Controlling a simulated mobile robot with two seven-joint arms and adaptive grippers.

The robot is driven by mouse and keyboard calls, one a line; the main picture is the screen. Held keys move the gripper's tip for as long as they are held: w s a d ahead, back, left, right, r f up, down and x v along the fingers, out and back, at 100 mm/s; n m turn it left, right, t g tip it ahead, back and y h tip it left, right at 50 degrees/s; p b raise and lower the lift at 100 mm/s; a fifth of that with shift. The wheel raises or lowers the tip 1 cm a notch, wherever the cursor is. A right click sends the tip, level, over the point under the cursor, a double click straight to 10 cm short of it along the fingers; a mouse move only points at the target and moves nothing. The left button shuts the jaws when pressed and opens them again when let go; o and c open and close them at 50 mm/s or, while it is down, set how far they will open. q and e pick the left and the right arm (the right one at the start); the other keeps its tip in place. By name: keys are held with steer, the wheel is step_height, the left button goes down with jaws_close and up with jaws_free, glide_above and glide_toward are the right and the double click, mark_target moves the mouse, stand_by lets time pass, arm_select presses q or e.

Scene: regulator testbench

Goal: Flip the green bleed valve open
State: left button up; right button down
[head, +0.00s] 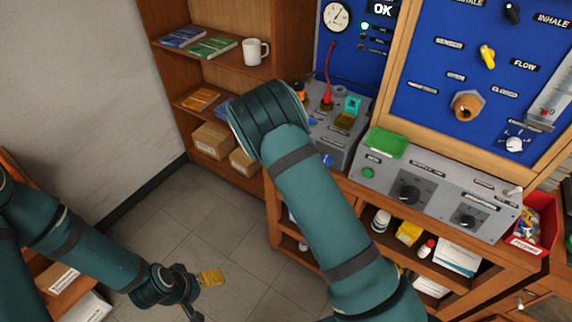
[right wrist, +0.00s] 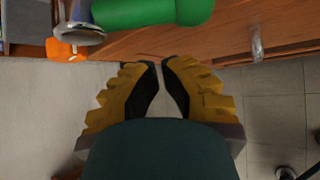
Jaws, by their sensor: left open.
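A thick green bar with a rounded end (right wrist: 150,12) crosses the top of the right wrist view, beside a metal part (right wrist: 78,28). It looks like the green bleed valve's handle, but only part of it shows. I cannot pick out the valve in the head view, where my right arm covers part of the bench. My right gripper (right wrist: 161,63) has its yellow-and-black fingertips together with nothing between them, below the green bar and apart from it in the picture. My left gripper (head: 203,295) is open and empty, low over the floor at the lower left.
The blue panel (head: 430,60) carries a yellow knob (head: 487,56) and an orange-brown knob (head: 467,106). A red bin (head: 533,225) stands at right. A mug (head: 255,51) sits on the shelf. Floor (head: 190,225) between my arms is clear.

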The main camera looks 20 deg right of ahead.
steer(key=p+v, duration=0.1)
steer(key=v, duration=0.8)
steer(key=shift+s+d+r, duration=0.25)
steer(key=shift+s+d, duration=0.05)
steer(key=shift+s, duration=0.05)
steer(key=shift+f, duration=0.1)
steer(key=s+a+f+m+g+y+b, duration=0.2)
steer(key=s+a+f+m+g+y, duration=0.15)
steer(key=s+f+m, duration=0.85)
steer(key=s+a+m+g+y, duration=0.2)
steer(key=s+a+m, duration=0.1)
steer(key=s+m, duration=0.2)
steer(key=s+a+m+g+y+b, duration=0.1)
steer(key=s+a+m+y, duration=0.1)
steer(key=s+a+m, duration=0.2)
steer(key=s+m, duration=0.2)
steer(key=m, duration=0.2)
steer(key=shift+f+g, duration=0.3)
steer(key=shift+g, duration=0.05)
